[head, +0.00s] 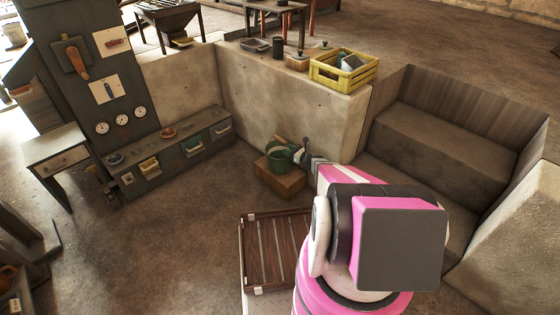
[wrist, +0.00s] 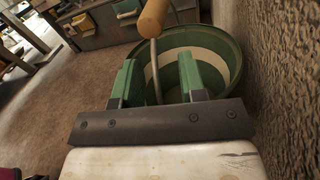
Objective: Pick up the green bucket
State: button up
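The green bucket (head: 279,160) stands on a low wooden block (head: 280,181) beside the concrete wall. In the wrist view the bucket (wrist: 222,42) fills the upper right, its opening facing me, with a pale band inside. Its wire handle with a wooden grip (wrist: 153,18) is raised on the left side. My gripper (wrist: 157,72) is open, its two green-padded fingers apart. The handle's wire shows between the fingers, with room on both sides. In the head view my gripper (head: 305,158) is just right of the bucket, partly hidden by my arm.
The concrete wall (head: 290,105) rises close behind the bucket, with a yellow crate (head: 343,70) on its ledge. A slatted wooden rack (head: 275,250) is in front. A low drawer bench (head: 175,150) stands to the left. The floor (head: 180,225) between is clear.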

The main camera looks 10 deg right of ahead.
jog(key=shift+w+a, duration=0.35)
jog(key=shift+w, duration=0.05)
grip_shut()
dwell(1.1)
